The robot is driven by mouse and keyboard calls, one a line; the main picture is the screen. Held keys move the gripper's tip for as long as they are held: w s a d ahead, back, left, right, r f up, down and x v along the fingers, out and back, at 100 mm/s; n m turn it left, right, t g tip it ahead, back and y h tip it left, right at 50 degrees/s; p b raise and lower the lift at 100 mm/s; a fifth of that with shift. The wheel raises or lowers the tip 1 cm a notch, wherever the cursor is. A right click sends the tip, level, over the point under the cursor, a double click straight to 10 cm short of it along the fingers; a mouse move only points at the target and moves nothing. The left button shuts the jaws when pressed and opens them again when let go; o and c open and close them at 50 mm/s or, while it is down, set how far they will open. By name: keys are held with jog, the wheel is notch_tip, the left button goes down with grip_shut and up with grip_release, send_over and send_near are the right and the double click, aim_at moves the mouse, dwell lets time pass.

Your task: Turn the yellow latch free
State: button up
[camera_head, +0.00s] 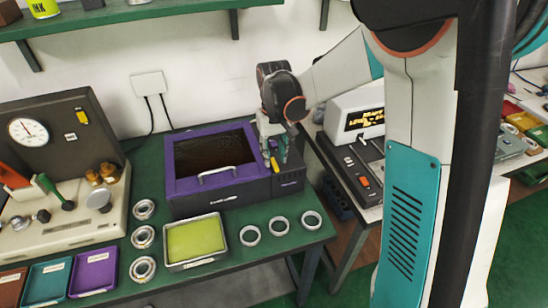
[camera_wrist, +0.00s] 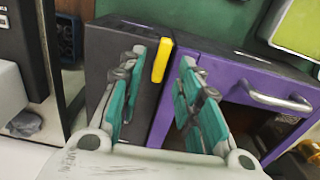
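The yellow latch (camera_head: 274,164) is a short bar on the dark right-hand part of the purple-framed box (camera_head: 185,188). In the wrist view the latch (camera_wrist: 162,60) lies between my two fingertips, slightly tilted, beside the purple frame (camera_wrist: 225,68). My gripper (camera_head: 276,157) is over that right-hand part, pointing down. In the wrist view my gripper (camera_wrist: 160,66) is open, with teal fingers either side of the latch and visible gaps. The silver handle (camera_head: 217,177) is on the purple frame's front edge. Whether a fingertip touches the latch cannot be told.
A tray with a yellow-green surface (camera_head: 195,240) stands in front of the box. Several metal rings lie on the green bench, to the tray's left and right. A gauge panel (camera_head: 50,135) stands at left. A dark-topped device (camera_head: 360,165) stands on the right-hand table.

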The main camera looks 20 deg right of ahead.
aim_at(274, 162)
notch_tip(274, 162, up, 10)
dwell(0.4)
jog(key=shift+c, duration=0.2)
dwell(0.9)
